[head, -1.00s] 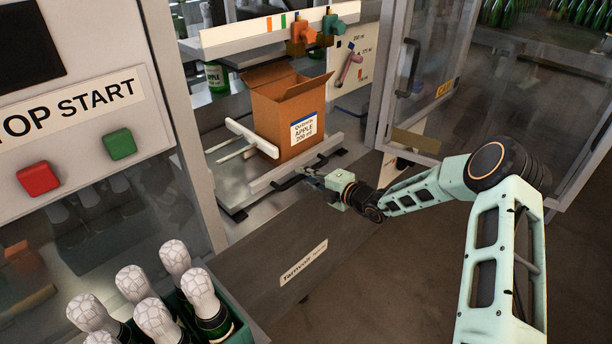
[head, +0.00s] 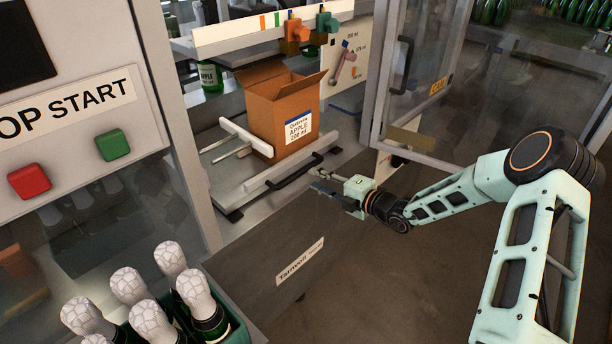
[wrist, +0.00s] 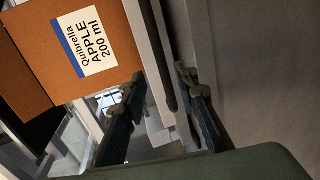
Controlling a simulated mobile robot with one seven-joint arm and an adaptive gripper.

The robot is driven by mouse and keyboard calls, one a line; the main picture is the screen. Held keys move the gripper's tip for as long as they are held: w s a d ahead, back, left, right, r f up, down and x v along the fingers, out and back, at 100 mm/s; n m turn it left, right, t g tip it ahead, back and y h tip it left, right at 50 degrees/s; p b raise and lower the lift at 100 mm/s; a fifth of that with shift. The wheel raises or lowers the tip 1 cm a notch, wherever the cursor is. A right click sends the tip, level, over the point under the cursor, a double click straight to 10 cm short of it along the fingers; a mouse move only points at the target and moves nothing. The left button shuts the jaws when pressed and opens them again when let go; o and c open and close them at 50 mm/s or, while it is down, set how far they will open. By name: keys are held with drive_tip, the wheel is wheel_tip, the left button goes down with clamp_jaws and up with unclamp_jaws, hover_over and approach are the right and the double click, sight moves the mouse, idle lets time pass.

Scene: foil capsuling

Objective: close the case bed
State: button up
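The case bed (head: 222,192) is the low metal platform in the machine opening, with a white side rail (head: 246,138), a front rail (head: 280,168) and a black handle (head: 297,172) along its front. An open cardboard case (head: 262,125), labelled "Quibrella APPLE 200 ml", stands upright on it; its label shows in the wrist view (wrist: 88,42). My gripper (head: 318,182) is in front of the handle, slightly apart from it. In the wrist view my gripper (wrist: 163,115) has its two dark fingers spread, with nothing clearly held between them.
An open glazed door (head: 420,85) stands right of the opening. A green crate (head: 240,325) of foil-topped bottles is at the lower left. A panel with red (head: 30,181) and green (head: 113,145) buttons is at left. Floor is clear at lower right.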

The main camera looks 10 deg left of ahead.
drive_tip(key=v, duration=0.3)
drive_tip(key=shift+s+d+r, duration=0.1)
drive_tip(key=shift+s+d, duration=0.1)
idle(0.3)
